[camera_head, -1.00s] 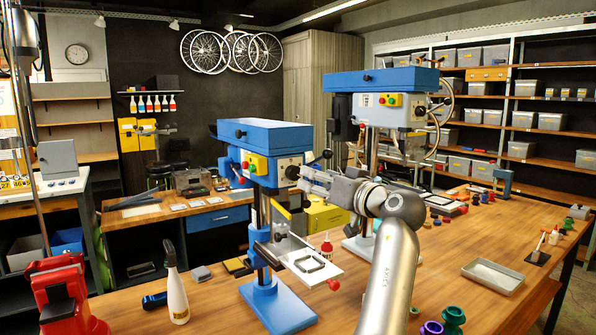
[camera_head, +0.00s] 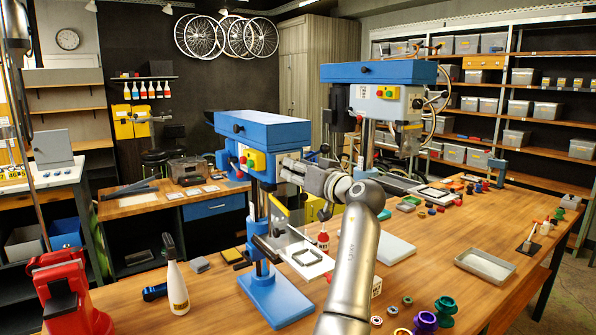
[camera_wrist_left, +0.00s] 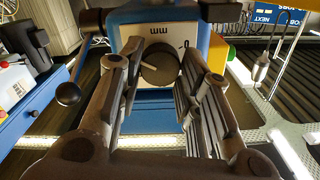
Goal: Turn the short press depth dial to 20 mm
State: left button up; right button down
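The short blue drill press (camera_head: 262,130) stands on the wooden bench in the head view, with a yellow plate and a red and a green button on its head. My left gripper (camera_head: 287,168) is at the front of its head and covers the dial there. In the left wrist view the dark round dial (camera_wrist_left: 159,62) sits on a white plate marked "mm", upside down in this view. My left gripper (camera_wrist_left: 163,70) is open, one finger on each side of the dial, with visible gaps. A pale pointer line shows on the dial; the scale value is not readable. My right gripper is not in view.
A black ball-ended lever (camera_wrist_left: 68,94) is left of the fingers in the left wrist view. The taller blue press (camera_head: 380,73) stands behind. A spray bottle (camera_head: 176,287), a metal tray (camera_head: 485,267) and several coloured parts (camera_head: 446,305) are on the bench.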

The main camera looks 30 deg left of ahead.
pick_arm(q)
jog(key=c, duration=0.3)
jog(key=n+b, duration=0.3)
jog(key=b, duration=0.1)
jog(key=n+b, duration=0.2)
jog(key=b, duration=0.1)
jog(key=shift+f+n+b, duration=0.2)
jog(key=shift+n+b, duration=0.15)
jog(key=shift+n, duration=0.05)
jog(key=n+b, duration=0.5)
jog(key=n, duration=0.9)
jog(key=shift+s, duration=0.1)
jog(key=shift+n+b, duration=0.4)
jog(key=shift+n, duration=1.6)
